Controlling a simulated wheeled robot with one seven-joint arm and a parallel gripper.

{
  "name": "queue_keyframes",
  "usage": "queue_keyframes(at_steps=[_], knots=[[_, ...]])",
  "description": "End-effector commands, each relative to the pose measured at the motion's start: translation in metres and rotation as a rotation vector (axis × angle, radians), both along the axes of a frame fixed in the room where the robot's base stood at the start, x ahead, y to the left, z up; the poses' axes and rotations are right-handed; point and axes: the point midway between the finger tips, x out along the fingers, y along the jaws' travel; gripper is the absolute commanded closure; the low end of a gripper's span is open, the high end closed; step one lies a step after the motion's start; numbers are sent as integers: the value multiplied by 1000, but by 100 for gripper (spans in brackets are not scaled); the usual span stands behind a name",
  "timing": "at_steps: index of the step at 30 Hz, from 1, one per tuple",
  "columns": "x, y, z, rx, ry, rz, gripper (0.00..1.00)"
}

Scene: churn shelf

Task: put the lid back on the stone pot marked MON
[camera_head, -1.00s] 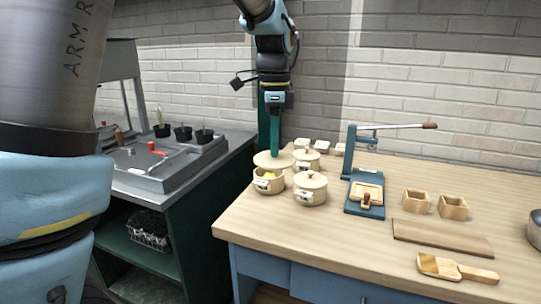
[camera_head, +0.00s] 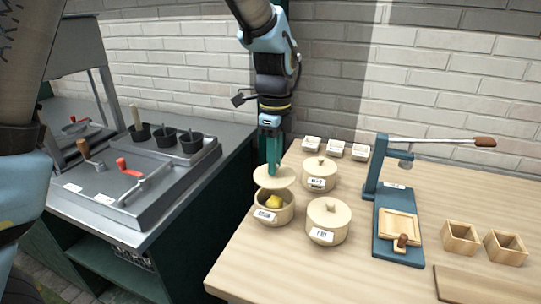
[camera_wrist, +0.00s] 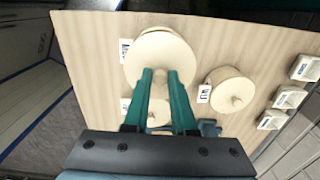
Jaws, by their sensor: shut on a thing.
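My gripper (camera_head: 273,170) is shut on the knob of a round cream lid (camera_head: 265,181). The lid hangs just above an open stone pot (camera_head: 284,217), toward its back, with a gap in front. Something yellow (camera_head: 273,202) shows inside the pot. A white label (camera_head: 265,215) is on its front; I cannot read it surely. In the wrist view the lid (camera_wrist: 150,58) lies beyond my fingers (camera_wrist: 168,78) and hides most of the pot, whose label (camera_wrist: 124,50) sticks out beside it.
Two lidded pots stand close by, one front right (camera_head: 328,214) and one behind (camera_head: 319,168). Several small white labelled blocks (camera_head: 333,150) lie at the back. A teal lever press (camera_head: 385,195) and wooden boxes (camera_head: 460,238) stand right.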

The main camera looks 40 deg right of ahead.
Motion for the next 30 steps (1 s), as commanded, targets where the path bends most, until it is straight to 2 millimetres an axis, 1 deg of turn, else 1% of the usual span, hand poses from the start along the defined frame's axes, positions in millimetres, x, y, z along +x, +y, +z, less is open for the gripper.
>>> queue_keyframes(at_steps=[1, 9, 16, 21, 30], knots=[[0, 0, -7, 1, 1, 0, 100], [0, 1, -32, 1, 0, 0, 100], [0, 0, -50, 0, 0, 0, 100], [0, 0, -56, 1, -1, 1, 100], [0, 0, -55, 0, 0, 1, 100]])
